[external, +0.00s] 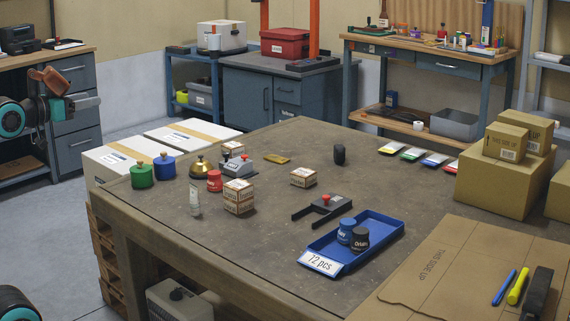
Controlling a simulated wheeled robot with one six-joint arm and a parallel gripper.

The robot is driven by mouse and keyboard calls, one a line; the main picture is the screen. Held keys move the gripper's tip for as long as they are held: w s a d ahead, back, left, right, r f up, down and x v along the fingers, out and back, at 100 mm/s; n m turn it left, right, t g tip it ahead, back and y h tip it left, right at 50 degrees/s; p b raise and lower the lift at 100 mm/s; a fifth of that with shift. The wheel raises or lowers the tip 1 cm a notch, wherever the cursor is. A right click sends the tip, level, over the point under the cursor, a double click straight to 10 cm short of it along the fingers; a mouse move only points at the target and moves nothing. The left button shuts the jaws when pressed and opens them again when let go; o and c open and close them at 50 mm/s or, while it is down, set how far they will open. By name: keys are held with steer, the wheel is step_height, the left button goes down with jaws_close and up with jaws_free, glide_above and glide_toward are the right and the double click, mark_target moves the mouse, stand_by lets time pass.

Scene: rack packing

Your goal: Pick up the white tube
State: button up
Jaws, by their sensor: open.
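A small white tube (195,200) stands upright near the front left edge of the workbench (262,215), left of the stacked small boxes and in front of the green and blue canisters. My gripper (90,101) is at the far left of the external view, in the air well away from the tube. It is open, and nothing shows between its fingers, though it is small in the picture.
Near the tube are a red canister (215,181), stacked small boxes (239,197), a brass bell (200,166), a green canister (142,175) and a blue canister (164,166). The bench's front left corner is bare.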

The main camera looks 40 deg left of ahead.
steer(key=shift+w, duration=0.1)
steer(key=n+g, duration=1.6)
steer(key=g, duration=0.1)
glide_above(194, 194)
step_height(194, 194, down, 12)
steer(key=f, duration=1.1)
steer(key=a+f, duration=0.1)
steer(key=f, duration=0.4)
steer(key=shift+w+f, duration=0.15)
steer(key=shift+w, duration=0.2)
steer(key=shift+c, duration=0.4)
jaws_close()
